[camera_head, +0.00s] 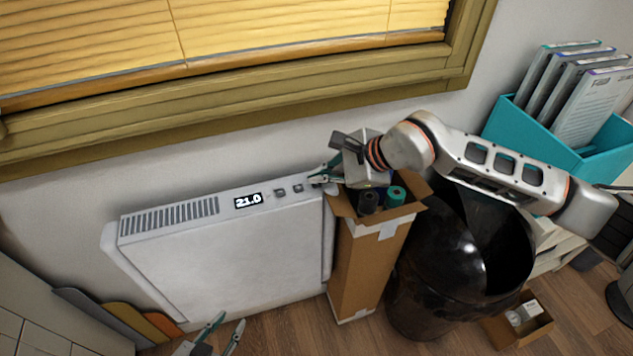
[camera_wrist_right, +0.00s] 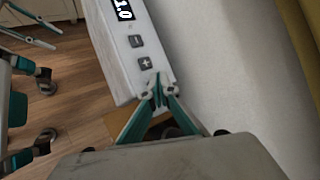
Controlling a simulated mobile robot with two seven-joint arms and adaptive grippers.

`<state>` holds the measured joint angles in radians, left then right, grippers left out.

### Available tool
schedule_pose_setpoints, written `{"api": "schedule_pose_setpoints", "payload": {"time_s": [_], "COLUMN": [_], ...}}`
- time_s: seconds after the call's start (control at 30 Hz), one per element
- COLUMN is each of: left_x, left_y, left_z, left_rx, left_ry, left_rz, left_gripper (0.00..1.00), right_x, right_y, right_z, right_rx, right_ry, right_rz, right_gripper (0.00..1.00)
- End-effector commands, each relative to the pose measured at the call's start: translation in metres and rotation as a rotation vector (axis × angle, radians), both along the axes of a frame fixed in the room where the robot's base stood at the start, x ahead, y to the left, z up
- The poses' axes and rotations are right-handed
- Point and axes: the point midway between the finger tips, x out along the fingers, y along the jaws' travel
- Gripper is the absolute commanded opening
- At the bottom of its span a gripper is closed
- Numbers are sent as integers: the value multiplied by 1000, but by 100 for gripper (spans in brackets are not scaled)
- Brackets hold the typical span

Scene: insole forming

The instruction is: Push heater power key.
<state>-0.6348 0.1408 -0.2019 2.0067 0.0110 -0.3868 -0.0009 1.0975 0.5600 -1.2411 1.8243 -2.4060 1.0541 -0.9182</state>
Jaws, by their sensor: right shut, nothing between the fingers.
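The white heater (camera_head: 225,250) stands against the wall under the window, its lit display (camera_head: 248,200) reading 21.0. A minus key (camera_wrist_right: 136,41) and a plus key (camera_wrist_right: 146,63) show on its top strip in the right wrist view. My right gripper (camera_head: 314,178) is shut and empty, its fingertips at the right end of the strip, just past the plus key. In the wrist view the fingertips (camera_wrist_right: 157,90) cover that spot, so no power key is visible; I cannot tell whether they touch the surface. My left gripper (camera_head: 228,324) is open and empty, low in front of the heater.
A tall cardboard box (camera_head: 365,265) with dark and teal rolls stands right beside the heater, under my right arm. A black bin (camera_head: 430,300) is further right. A teal file holder (camera_head: 535,140) stands at the upper right. Coloured boards (camera_head: 125,318) lean at the lower left.

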Motion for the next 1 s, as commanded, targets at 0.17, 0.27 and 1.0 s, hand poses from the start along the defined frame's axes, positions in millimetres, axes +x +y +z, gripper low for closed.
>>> {"api": "schedule_pose_setpoints", "payload": {"time_s": [0.17,0.27,1.0], "left_x": [0,0,6], "left_y": [0,0,0], "left_z": [-1,0,14], "left_rx": [0,0,0], "left_ry": [1,0,-17], "left_rz": [0,0,0], "left_gripper": [29,29,29], "right_x": [0,0,0], "right_y": [0,0,0], "right_z": [-3,-2,12], "right_rx": [0,0,0], "right_ry": [1,1,-1], "right_rz": [1,1,1], "right_gripper": [0,0,0]}}
